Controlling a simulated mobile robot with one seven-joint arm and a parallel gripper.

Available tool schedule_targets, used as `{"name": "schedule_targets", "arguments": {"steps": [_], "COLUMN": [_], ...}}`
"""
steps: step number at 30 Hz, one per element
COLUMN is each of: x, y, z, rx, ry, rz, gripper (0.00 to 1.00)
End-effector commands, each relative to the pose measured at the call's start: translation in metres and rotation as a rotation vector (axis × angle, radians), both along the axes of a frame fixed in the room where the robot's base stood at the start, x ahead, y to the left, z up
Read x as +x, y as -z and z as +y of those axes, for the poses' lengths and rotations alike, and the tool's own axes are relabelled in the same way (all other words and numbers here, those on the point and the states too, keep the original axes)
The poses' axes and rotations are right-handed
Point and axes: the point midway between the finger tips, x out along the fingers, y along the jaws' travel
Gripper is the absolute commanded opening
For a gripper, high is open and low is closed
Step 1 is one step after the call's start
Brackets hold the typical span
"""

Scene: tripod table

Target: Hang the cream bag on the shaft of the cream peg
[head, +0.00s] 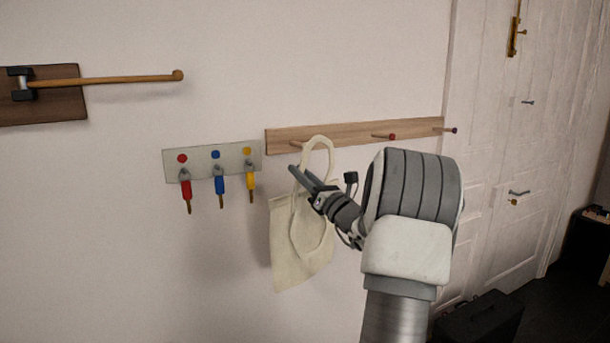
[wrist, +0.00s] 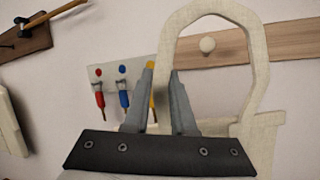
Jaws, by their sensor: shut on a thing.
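The cream bag (head: 288,262) hangs from my gripper (head: 293,170), which is shut on one side of its handle near the wall. The handle loop (head: 319,139) stands up above the fingers, and it also shows in the wrist view (wrist: 259,72). In the wrist view my gripper (wrist: 162,70) is at the left strand of the loop. The round end of the cream peg (wrist: 207,44) shows inside the loop's opening. In the head view the cream peg is small and hard to make out beside the loop. I cannot tell whether the loop is around its shaft or only in front of it.
The wooden rail (head: 350,133) carries a red-tipped peg (head: 391,136) and a dark-tipped peg (head: 452,130) to the right.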

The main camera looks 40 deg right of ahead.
Motion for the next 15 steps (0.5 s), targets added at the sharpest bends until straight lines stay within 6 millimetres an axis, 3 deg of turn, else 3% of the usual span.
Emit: {"name": "schedule_targets", "arguments": {"steps": [15], "x": [0.035], "y": [0.003], "z": [-0.011], "rx": [0.000], "ry": [0.000], "rz": [-0.002], "gripper": [0.00]}}
